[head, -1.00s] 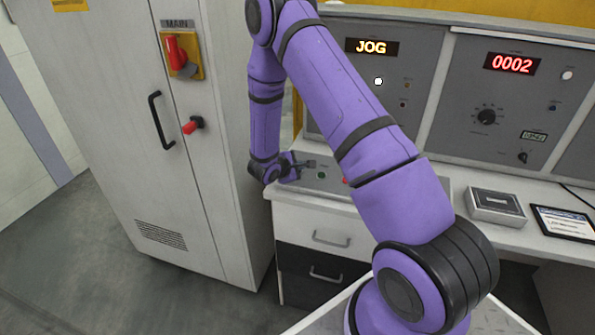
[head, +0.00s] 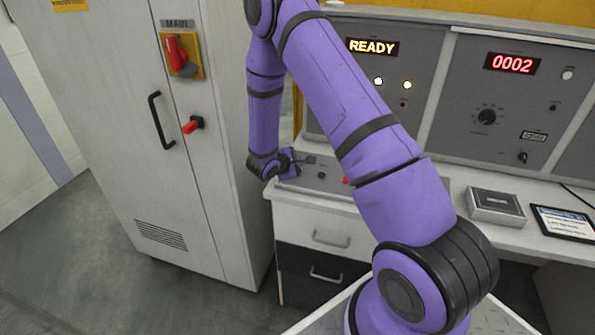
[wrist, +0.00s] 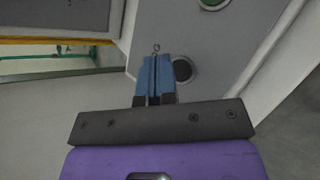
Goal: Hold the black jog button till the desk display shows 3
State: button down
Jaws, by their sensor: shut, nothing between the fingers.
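The desk display (head: 512,63) shows 0002 in red digits. The amber status display (head: 373,47) beside it reads READY. In the wrist view the round black jog button (wrist: 183,70) sits on the grey panel, just right of my fingers and partly hidden by them. My gripper (wrist: 156,62) is shut and empty, its blue fingers together over the panel. In the head view my gripper (head: 310,160) is small, above the left end of the desk's button panel (head: 336,187). The black button is not clearly visible there.
A green button (head: 321,175) and a red button (head: 346,181) sit on the same panel. A tall cabinet (head: 215,215) with a red main switch (head: 175,52) stands close on the left. A grey box (head: 496,205) and a tablet (head: 565,222) lie on the desk at right.

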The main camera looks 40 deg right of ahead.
jog(key=r, duration=0.3)
jog(key=a+r, duration=0.1)
jog(key=shift+s+r, duration=0.25)
jog(key=shift+s, duration=0.15)
dwell(3.5)
